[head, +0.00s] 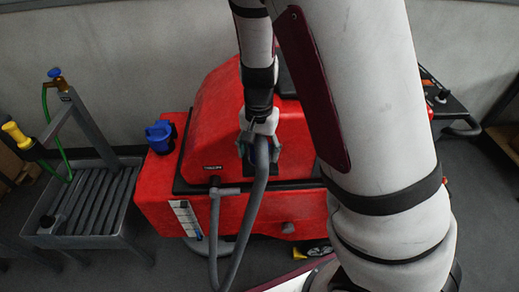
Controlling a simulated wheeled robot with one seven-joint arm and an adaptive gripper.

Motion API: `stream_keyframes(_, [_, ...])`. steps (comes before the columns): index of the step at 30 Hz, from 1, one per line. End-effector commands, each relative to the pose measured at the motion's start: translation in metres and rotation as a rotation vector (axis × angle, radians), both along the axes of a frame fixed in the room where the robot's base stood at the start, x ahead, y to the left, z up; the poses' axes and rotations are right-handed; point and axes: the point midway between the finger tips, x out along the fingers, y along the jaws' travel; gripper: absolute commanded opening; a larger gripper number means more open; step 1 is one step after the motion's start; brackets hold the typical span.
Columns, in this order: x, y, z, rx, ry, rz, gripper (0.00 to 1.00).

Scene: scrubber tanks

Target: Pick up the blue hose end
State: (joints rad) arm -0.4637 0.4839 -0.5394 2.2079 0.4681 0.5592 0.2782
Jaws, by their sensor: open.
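A grey-blue hose (246,222) loops at the front of the red scrubber machine (165,200). One end joins a grey elbow (228,191) on the machine's front; the hose hangs in a low bend and rises to my gripper. My gripper (259,157) points down in front of the red body, its dark fingers open on either side of the upper part of this hose. The hose's upper tip is hidden by the gripper, and I cannot tell whether the fingers touch it. No strongly blue hose end shows.
A blue cap (160,137) sits on the machine's left side. At left stands a grey slatted basin (92,205) with a blue-handled tap (55,73), a green hose (58,146) and a yellow nozzle (15,135). My arm hides much of the machine's right side.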

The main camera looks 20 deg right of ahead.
Motion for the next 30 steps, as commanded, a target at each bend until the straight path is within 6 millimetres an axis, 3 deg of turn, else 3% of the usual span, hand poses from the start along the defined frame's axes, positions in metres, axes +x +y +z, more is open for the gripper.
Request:
stream_keyframes(6, [0.0,0.0,0.0,0.0,0.0,0.0,0.66])
stream_keyframes(12, [0.0,0.0,0.0,0.0,0.0,0.0,0.2])
stream_keyframes(14, [0.0,0.0,0.0,0.0,0.0,0.0,0.1])
stream_keyframes(23, [0.0,0.0,0.001,0.001,-0.001,0.0,0.09])
stream_keyframes(30, [0.001,0.001,0.018,0.002,-0.004,0.0,0.09])
